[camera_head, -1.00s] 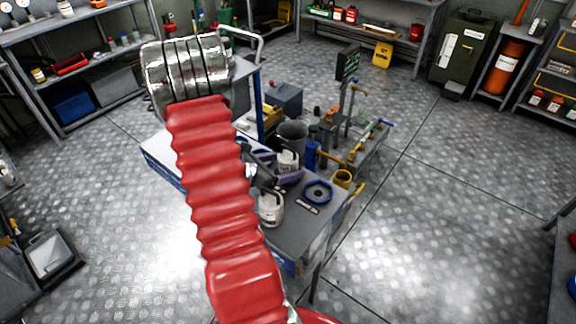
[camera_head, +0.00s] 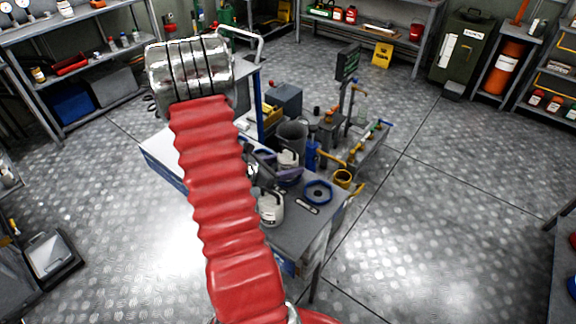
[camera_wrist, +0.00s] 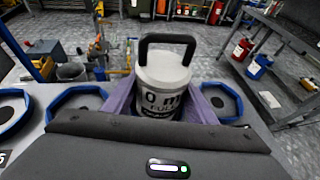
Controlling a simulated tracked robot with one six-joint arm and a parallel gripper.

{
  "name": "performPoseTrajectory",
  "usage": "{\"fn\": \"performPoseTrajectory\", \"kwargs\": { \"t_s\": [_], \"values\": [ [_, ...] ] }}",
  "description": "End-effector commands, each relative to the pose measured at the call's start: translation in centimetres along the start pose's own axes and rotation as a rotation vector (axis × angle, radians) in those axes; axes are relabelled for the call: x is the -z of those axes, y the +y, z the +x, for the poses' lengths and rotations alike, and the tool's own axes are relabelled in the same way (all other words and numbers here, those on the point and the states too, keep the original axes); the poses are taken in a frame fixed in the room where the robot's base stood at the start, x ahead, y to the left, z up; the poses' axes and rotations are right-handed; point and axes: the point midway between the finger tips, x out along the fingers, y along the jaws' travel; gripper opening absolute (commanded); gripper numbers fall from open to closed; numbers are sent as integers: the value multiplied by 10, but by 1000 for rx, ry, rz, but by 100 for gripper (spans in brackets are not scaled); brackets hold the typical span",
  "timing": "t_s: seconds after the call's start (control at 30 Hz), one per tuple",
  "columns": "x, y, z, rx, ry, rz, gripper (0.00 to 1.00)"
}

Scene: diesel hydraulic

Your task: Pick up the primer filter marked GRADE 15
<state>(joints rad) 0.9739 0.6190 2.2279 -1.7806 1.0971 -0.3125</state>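A white canister with a black top handle (camera_wrist: 163,85) stands upright between the purple fingers of my gripper (camera_wrist: 162,98) in the wrist view. Its label shows part of a marking, "0 m", with "FUEL" below; the rest is turned away or hidden, and no "GRADE 15" is readable. The fingers lie close along both its sides; whether they press on it I cannot tell. In the head view my gripper (camera_head: 283,173) is at this canister (camera_head: 288,159), over the bench. A second white canister (camera_head: 270,208) stands nearer on the bench, its marking unreadable.
The grey bench top (camera_head: 300,232) carries a blue ring (camera_head: 318,191) to the right. Blue rings flank the held-between canister in the wrist view, left (camera_wrist: 76,101) and right (camera_wrist: 220,101). A dark bin (camera_head: 292,134) and pipework with valves (camera_head: 350,150) stand behind.

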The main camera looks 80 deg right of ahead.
Motion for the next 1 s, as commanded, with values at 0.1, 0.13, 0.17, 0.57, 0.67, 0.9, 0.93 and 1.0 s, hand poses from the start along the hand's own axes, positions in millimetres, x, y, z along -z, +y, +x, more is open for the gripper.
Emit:
{"fn": "performPoseTrajectory", "kwargs": {
  "t_s": [0.1,0.13,0.17,0.57,0.67,0.9,0.93,1.0],
  "values": [
    [0,0,0,0,0,0,42],
    [0,0,0,0,0,0,40],
    [0,0,0,0,0,0,38],
    [0,0,0,0,-1,1,18],
    [-1,0,0,0,-1,1,18],
    [-14,1,-6,-1,-2,3,18],
    [-17,1,-7,-1,-2,3,18],
    [-25,0,-10,-1,-2,4,18]
  ]
}}
